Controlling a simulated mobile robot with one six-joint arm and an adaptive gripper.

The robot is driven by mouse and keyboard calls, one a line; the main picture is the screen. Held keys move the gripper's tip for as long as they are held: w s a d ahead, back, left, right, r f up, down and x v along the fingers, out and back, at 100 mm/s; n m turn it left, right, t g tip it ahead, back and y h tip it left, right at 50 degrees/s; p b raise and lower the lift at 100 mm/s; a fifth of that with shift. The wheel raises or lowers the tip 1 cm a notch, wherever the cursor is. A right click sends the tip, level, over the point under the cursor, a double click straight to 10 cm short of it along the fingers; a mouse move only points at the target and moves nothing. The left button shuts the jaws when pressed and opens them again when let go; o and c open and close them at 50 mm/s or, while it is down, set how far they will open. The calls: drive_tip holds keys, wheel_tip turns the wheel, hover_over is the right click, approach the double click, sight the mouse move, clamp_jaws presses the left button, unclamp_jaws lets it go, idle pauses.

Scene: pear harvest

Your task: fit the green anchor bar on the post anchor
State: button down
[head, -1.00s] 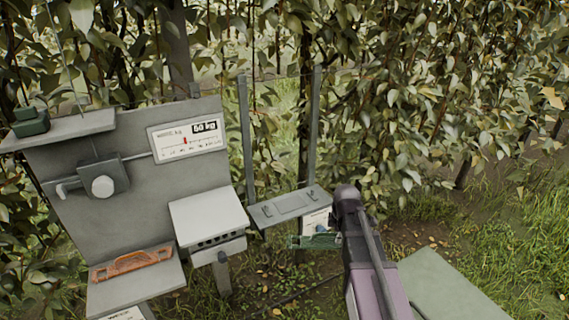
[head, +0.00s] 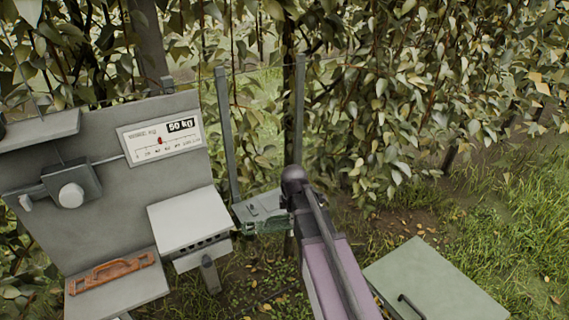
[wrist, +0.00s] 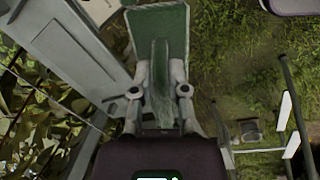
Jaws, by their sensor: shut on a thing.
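The post anchor (head: 253,209) is a small grey plate low between two upright grey posts; my arm hides its right part. The green anchor bar (head: 265,226) shows at the near side of that plate. In the wrist view, the green bar (wrist: 172,24) is a flat green plate with a raised grip, and my gripper (wrist: 160,90) is shut on this grip from both sides. A grey metal piece (wrist: 70,40) lies close to the left of the bar there. I cannot tell whether the bar touches the anchor.
A grey panel with a 50 kg scale (head: 163,142) stands at the left. An orange handled bar (head: 112,273) lies on its lower shelf. A white-topped box (head: 187,214) stands close left of the anchor. A green lidded box (head: 434,280) stands at the right. Foliage fills the back.

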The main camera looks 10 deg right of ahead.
drive_tip(key=shift+w, duration=0.15)
drive_tip(key=w+d+r+n+p, duration=0.1)
drive_tip(key=w+r+p, duration=0.3)
drive_tip(key=w, duration=0.4)
drive_tip(key=w+r+n+p, duration=0.2)
drive_tip(key=w+r+p, duration=0.3)
drive_tip(key=w, duration=0.4)
drive_tip(key=shift+d+n+g, duration=0.3)
drive_tip(key=shift+d+n, duration=0.1)
drive_tip(key=shift+f, duration=0.2)
drive_tip(key=shift+f+b, duration=2.95)
drive_tip(key=shift+b, duration=0.15)
drive_tip(key=shift+s, duration=0.4)
drive_tip(key=shift+f+b, duration=0.9)
drive_tip(key=shift+f, duration=0.05)
drive_tip(key=shift+s+f+b, duration=0.1)
drive_tip(key=shift+f+b, duration=0.1)
drive_tip(key=shift+b, duration=0.15)
idle(0.6)
